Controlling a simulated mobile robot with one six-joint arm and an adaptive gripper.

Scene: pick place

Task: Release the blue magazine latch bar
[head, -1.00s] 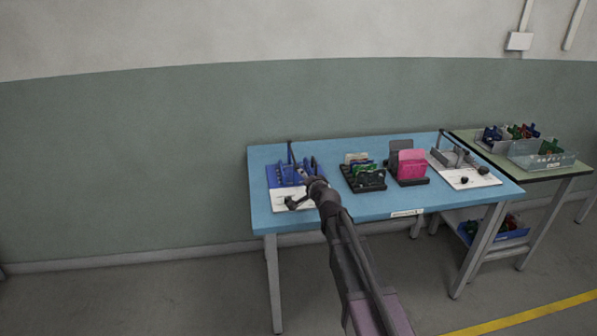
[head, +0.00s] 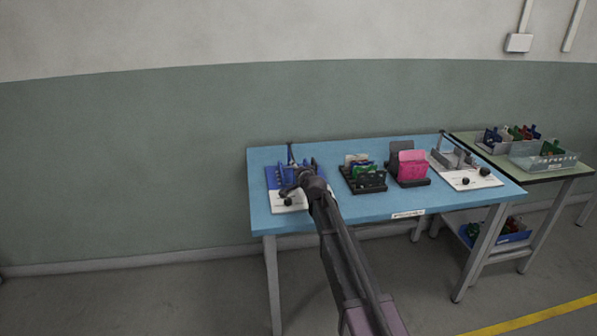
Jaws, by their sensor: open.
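The blue magazine (head: 272,177) stands on a white base plate (head: 288,206) at the left end of the blue table. A thin blue bar (head: 291,154) rises upright at its back; it looks like the latch bar, but it is too small to be sure. My gripper (head: 287,190) is over the front of the magazine and hides part of it. Its fingers are small and dark here, open, with nothing seen between them. I cannot tell whether it touches the magazine.
A black rack (head: 367,186) with several cards and a dark holder with a pink block (head: 412,164) stand mid-table. A grey fixture on a white plate (head: 470,182) is at the right. A side table (head: 560,167) holds bins.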

